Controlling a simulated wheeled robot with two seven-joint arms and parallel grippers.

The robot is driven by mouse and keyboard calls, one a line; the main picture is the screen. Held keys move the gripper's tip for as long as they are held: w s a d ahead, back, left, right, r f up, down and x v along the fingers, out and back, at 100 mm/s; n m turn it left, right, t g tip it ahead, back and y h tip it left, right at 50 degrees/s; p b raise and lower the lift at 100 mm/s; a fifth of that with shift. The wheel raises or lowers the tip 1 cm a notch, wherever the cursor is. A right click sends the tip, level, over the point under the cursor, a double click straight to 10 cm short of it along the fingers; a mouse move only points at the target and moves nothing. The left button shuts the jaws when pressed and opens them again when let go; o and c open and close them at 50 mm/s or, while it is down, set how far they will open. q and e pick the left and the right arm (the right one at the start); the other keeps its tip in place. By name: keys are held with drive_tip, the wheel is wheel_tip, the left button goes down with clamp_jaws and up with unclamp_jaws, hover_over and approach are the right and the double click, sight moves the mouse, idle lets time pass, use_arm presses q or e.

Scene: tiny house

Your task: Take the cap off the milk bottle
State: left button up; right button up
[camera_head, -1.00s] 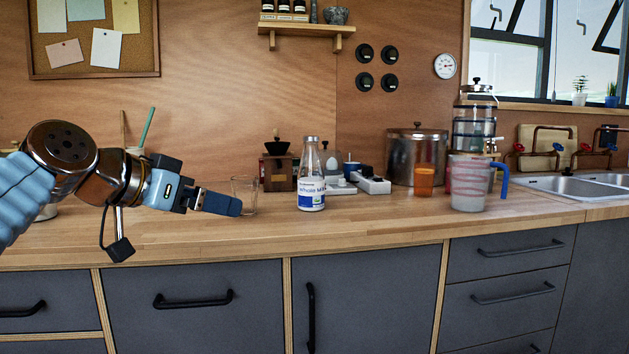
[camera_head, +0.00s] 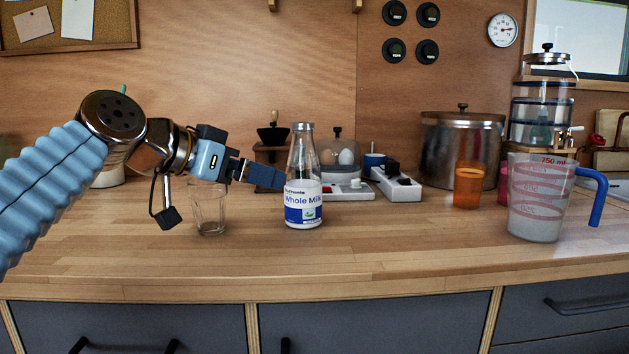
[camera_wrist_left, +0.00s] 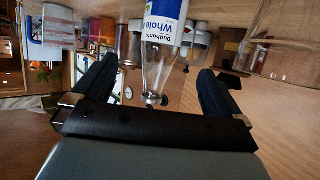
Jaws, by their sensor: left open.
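The milk bottle (camera_head: 303,190) stands upright on the wooden counter, clear glass with a blue-and-white "Whole Milk" label. Its cap (camera_head: 303,126) is on the neck. My left gripper (camera_head: 279,180) points right, its tips close to the bottle's left side, well below the cap. I cannot tell whether they touch the glass. In the left wrist view the bottle (camera_wrist_left: 162,40) appears upside down between the two spread fingers, with the cap end (camera_wrist_left: 152,98) toward the palm. The left gripper is open and empty. My right gripper is in neither view.
A drinking glass (camera_head: 208,208) stands below my left wrist. A coffee grinder (camera_head: 270,155), an egg cooker (camera_head: 342,160) and a power strip (camera_head: 395,184) stand behind the bottle. A measuring jug (camera_head: 538,205) is at the right. The counter's front strip (camera_head: 370,250) is clear.

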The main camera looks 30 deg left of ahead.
sight(290, 183)
use_arm(q)
drive_tip(key=x, duration=0.7)
drive_tip(key=shift+w+f, duration=0.1)
drive_tip(key=shift+w, duration=0.15)
drive_tip(key=shift+p+x, duration=0.5)
drive_tip(key=shift+x, duration=2.3)
drive_tip(key=shift+a, duration=0.15)
drive_tip(key=c, duration=1.6)
drive_tip(key=shift+o, duration=0.2)
drive_tip(key=shift+r, duration=0.3)
drive_tip(key=shift+r, duration=0.6)
drive_tip(key=s+a+r+p, duration=0.2)
drive_tip(key=s+a+r, duration=0.6)
drive_tip(key=s+r, duration=0.3)
drive_tip(key=shift+s+r+p, duration=0.25)
drive_tip(key=shift+s+p, duration=0.05)
